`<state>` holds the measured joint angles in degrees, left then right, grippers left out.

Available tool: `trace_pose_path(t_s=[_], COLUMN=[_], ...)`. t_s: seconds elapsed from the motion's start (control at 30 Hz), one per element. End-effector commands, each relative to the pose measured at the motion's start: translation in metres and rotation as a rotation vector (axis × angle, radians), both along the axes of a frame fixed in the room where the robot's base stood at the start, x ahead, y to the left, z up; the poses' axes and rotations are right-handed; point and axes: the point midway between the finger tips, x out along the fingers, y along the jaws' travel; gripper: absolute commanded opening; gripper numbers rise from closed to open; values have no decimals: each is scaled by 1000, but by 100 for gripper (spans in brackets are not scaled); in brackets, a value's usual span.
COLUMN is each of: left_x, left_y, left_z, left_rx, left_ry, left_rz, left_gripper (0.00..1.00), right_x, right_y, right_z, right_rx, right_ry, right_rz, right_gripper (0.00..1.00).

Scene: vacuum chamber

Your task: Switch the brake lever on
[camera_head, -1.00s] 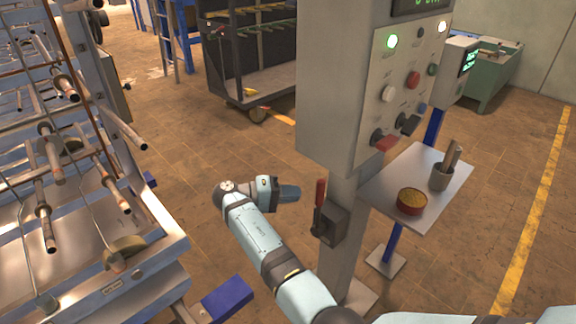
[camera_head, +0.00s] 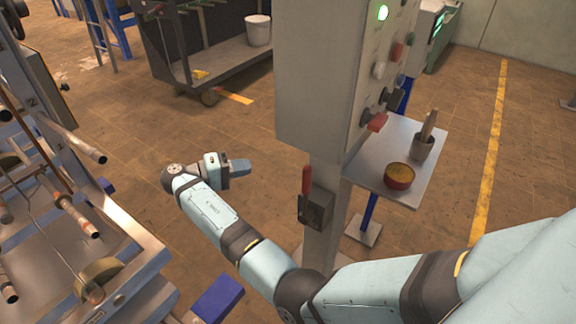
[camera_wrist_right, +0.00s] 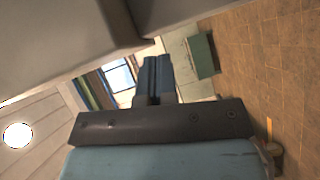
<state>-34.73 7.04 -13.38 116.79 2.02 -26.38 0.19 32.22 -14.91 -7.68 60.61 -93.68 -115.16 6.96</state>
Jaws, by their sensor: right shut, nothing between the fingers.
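The brake lever has a red handle (camera_head: 306,180) that stands upright from a dark box (camera_head: 316,208) on the side of the grey post. My right gripper (camera_head: 240,167) is to the left of the lever, apart from it, at about the height of the red handle in the head view. Its fingers point right, toward the post. The wrist view shows its two fingers (camera_wrist_right: 153,75) together, with nothing between them. The lever cannot be made out in the wrist view. My left gripper is not in view.
The grey control cabinet (camera_head: 312,75) with buttons and a green light is above the lever. A small shelf (camera_head: 425,190) right of the post carries a red bowl (camera_head: 399,174) and a mortar (camera_head: 422,147). A metal rack (camera_head: 125,225) stands at left.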

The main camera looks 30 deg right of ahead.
Motion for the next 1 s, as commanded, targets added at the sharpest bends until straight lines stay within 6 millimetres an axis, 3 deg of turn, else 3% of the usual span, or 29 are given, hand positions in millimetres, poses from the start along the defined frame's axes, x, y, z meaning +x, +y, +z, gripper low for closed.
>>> trace_pose_path(t_s=[0.17,0.6,0.8,1.0], left_x=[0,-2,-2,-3], left_y=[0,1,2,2], left_z=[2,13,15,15], left_rx=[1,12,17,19], left_ry=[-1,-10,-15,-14], left_rz=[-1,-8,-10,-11], left_gripper=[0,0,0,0], right_x=[-3,-20,-43,-51], right_y=[-13,-100,-114,-119], right_z=[-1,-10,-16,-18], right_rx=[-2,-2,-1,-1], right_ry=[1,0,1,0], right_rz=[-1,-2,0,0], right_gripper=[0,0,0,0])
